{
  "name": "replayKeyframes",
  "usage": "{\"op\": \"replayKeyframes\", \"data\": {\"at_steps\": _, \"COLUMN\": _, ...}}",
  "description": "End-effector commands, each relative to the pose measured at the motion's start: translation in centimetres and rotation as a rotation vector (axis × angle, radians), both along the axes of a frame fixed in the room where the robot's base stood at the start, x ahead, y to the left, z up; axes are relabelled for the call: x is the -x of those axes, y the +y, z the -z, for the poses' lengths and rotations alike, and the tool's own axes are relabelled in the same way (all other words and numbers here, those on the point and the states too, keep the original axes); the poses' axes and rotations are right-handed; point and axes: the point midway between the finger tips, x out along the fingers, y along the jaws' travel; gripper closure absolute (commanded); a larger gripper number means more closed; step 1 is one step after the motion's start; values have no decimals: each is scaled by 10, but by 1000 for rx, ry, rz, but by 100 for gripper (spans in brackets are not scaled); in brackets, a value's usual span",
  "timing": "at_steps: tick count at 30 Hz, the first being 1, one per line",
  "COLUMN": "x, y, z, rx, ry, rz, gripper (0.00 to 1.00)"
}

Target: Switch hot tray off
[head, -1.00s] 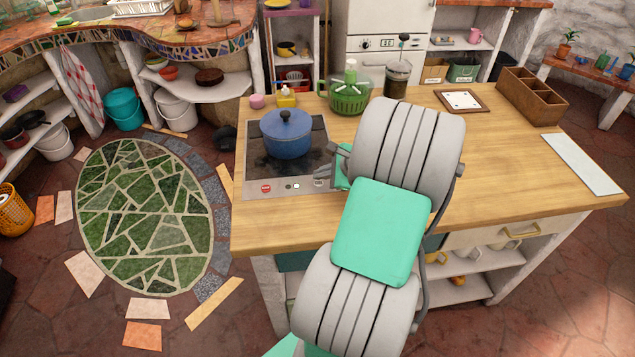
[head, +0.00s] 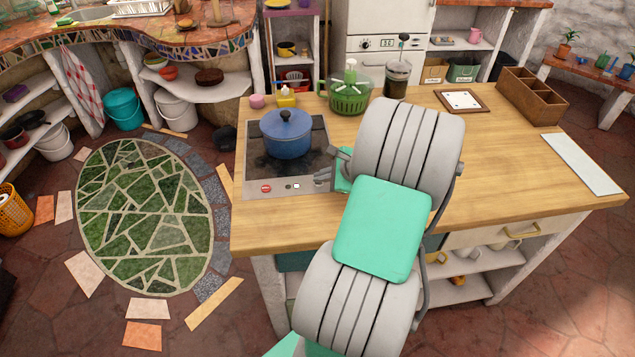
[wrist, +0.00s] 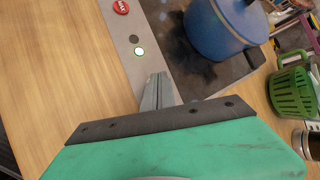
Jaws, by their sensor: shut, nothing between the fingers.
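The hot tray (head: 256,162) is a dark cooking plate set on the wooden counter, with a pale control strip along its front edge. The strip bears a red button (head: 266,188), a small dark button (head: 288,187) and a small white one (head: 296,186). In the wrist view the red button (wrist: 121,7) reads MAX, and the white button (wrist: 139,51) has a green glowing ring. A blue lidded pot (head: 286,135) stands on the tray. My gripper (head: 318,180) is shut and empty over the strip's right end, its tips (wrist: 157,76) apart from the white button in the picture.
A green basket (head: 350,97) and a glass press (head: 397,80) stand behind my arm. A yellow sponge bottle (head: 286,97) is behind the tray. A wooden divided box (head: 530,95) and a white board (head: 580,164) lie right. The counter's middle right is clear.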

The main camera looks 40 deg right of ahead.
Motion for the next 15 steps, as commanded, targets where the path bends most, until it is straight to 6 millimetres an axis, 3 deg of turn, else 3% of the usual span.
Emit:
{"op": "replayKeyframes", "data": {"at_steps": 7, "x": 0, "y": 0, "z": 1, "rx": 0, "ry": 0, "rz": 0, "gripper": 100}}
{"op": "replayKeyframes", "data": {"at_steps": 15, "x": 0, "y": 0, "z": -12, "rx": 0, "ry": 0, "rz": 0, "gripper": 100}}
